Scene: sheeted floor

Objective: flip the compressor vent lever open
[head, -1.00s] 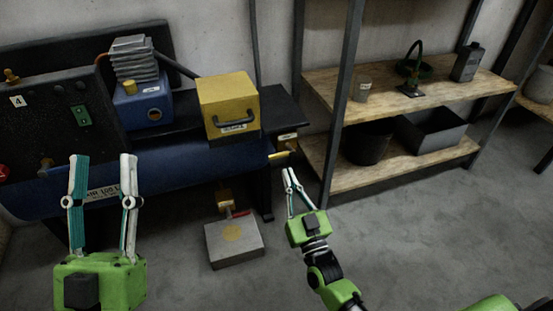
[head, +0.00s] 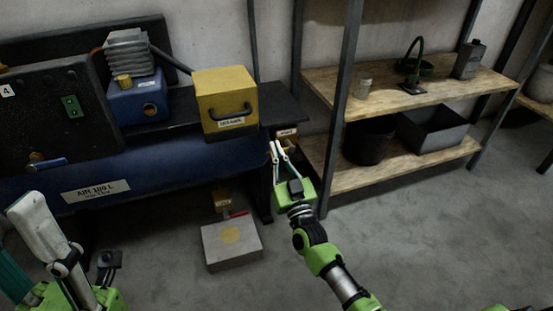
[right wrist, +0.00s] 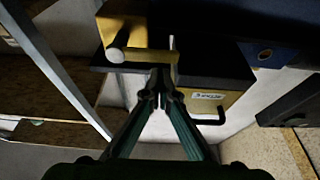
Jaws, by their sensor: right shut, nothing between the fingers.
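A yellow lever with a round pale end shows in the right wrist view (right wrist: 150,55), just beyond my fingertips. It is at the right end of the blue tank (head: 170,160), below a small tag (head: 287,132); in the head view my right gripper mostly hides it. My right gripper (head: 276,146) is shut and empty, its fingertips close to the lever; I cannot tell whether they touch. Two other levers show: a blue one (head: 48,163) on the tank's left and a red one (head: 237,214) near the floor. My left gripper (head: 14,214) is open and empty at lower left.
A yellow box with a black handle (head: 226,102) and a blue pump unit (head: 138,102) stand above the tank. A grey block (head: 232,246) lies on the floor beneath. A shelf (head: 395,92) stands close on the right. The floor at right is clear.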

